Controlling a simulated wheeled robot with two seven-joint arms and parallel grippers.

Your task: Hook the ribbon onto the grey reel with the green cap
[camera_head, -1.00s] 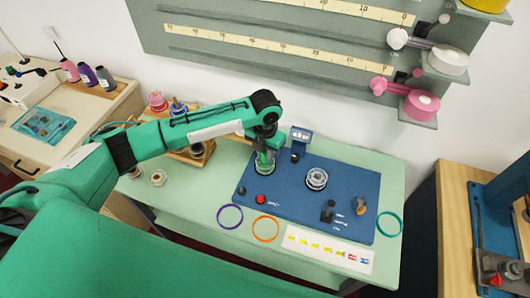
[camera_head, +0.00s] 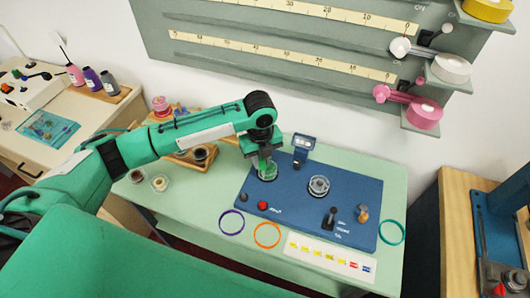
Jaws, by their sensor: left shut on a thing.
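My left gripper (camera_head: 264,158) points down over the left part of the blue panel (camera_head: 290,213). It is shut on a small green piece (camera_head: 264,165), which looks like the green cap of a reel. The piece is at or just above a clear round seat (camera_head: 267,175) on the panel; I cannot tell if they touch. The gripper hides most of it. A grey-silver reel (camera_head: 319,186) stands on the panel to the right. I cannot make out a ribbon strand. My right gripper is out of view.
Purple (camera_head: 231,222), orange (camera_head: 267,235) and teal (camera_head: 391,232) rings lie around the panel. A colour strip (camera_head: 326,258) lies in front. A red button (camera_head: 262,205), black lever (camera_head: 330,215) and small blue-grey stand (camera_head: 303,143) rise from the panel. White (camera_head: 450,68) and pink (camera_head: 424,112) rolls hang behind.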

